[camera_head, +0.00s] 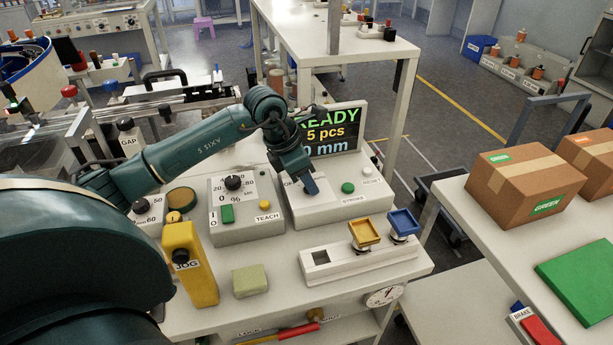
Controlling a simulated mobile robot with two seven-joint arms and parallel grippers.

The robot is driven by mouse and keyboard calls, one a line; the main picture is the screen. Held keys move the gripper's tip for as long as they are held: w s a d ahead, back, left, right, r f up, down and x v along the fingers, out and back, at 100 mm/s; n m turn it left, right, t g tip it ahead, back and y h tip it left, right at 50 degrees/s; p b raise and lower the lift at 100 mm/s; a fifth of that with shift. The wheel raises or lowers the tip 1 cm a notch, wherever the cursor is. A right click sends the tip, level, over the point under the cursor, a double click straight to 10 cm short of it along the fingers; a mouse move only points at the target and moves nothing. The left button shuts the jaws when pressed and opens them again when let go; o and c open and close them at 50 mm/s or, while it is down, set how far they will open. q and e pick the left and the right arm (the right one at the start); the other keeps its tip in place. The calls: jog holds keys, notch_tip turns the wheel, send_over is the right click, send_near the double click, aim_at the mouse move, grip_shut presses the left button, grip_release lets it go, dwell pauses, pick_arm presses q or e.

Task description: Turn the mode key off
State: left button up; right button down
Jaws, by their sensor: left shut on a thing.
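My left gripper (309,184) reaches in from the left and points down at the left part of the grey console (330,212) with the lit screen. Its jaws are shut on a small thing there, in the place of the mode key. The key itself is hidden by the fingers, so its angle cannot be told. Part of a label shows beside the fingers. The screen (335,133) reads READY, 5 pcs and a mm value, partly covered by my arm. My right gripper is out of view.
A green button (347,188) and a pale button (367,171) sit right of the gripper. A dial box (246,222) stands to the left, with the yellow JOG pendant (192,270) in front. Yellow (364,233) and blue (403,222) square-topped pieces stand at front right.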

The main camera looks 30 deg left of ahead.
pick_arm(q)
jog(key=n, duration=0.2)
jog(key=n+t+y+b, duration=0.1)
jog(key=n, duration=0.1)
jog(key=shift+d+y, duration=0.15)
jog(key=shift+y, duration=0.15)
jog(key=shift+d+n+y+b, duration=0.1)
jog(key=shift+n+y+b, duration=0.65)
jog(key=shift+n, duration=1.45)
jog(key=o, duration=1)
jog(key=v, duration=1.3)
jog(key=shift+s+r+p, duration=0.15)
jog(key=shift+p, duration=0.15)
jog(key=shift+d, duration=0.1)
